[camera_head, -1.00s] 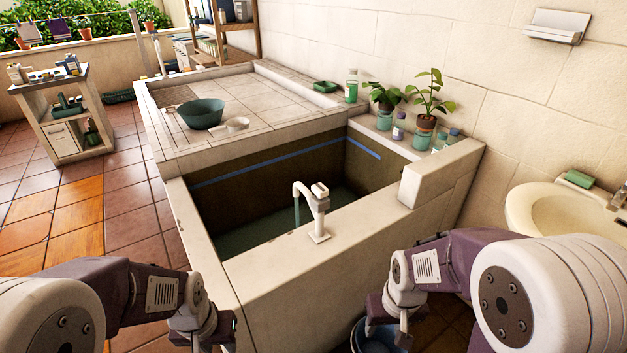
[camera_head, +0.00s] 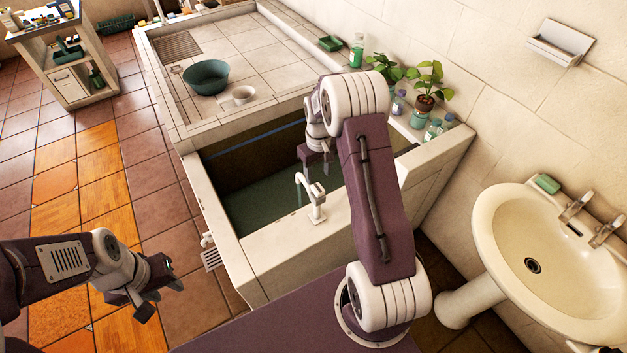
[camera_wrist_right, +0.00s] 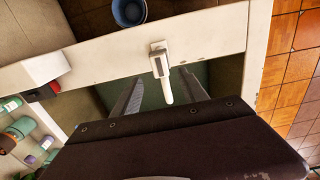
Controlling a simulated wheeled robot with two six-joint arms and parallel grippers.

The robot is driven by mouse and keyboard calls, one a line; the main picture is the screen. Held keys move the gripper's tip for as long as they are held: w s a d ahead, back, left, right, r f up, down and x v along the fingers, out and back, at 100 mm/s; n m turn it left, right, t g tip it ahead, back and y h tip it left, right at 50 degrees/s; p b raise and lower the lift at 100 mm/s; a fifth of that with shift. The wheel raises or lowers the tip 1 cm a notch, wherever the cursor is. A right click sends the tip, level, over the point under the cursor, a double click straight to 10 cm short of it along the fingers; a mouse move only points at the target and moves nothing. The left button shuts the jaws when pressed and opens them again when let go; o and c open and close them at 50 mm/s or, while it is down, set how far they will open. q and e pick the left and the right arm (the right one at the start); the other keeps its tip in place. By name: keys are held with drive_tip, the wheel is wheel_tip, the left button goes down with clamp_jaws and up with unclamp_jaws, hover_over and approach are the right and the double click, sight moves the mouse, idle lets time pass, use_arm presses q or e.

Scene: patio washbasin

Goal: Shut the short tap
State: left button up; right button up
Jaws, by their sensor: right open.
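A short white tap (camera_head: 312,198) stands on the front wall of the stone tank. A thin stream of water (camera_head: 299,196) falls from its spout into the tank. My right gripper (camera_head: 314,166) is above the tank, just behind the tap in the head view. In the right wrist view, its two fingers (camera_wrist_right: 160,76) are apart, with the tap (camera_wrist_right: 162,64) showing between them. They do not visibly touch it. My left gripper (camera_head: 150,298) is over the tiled floor at the lower left, away from the tap. Its jaw gap is not clear.
Potted plants and bottles line the wall. A cream washbasin (camera_head: 492,225) stands right. A blue bucket (camera_wrist_right: 129,12) shows in the wrist view.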

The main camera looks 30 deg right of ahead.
sight(318, 188)
wheel_tip(318, 188, down, 7)
drive_tip(key=shift+f+p, duration=0.1)
drive_tip(key=shift+p, duration=0.55)
clamp_jaws()
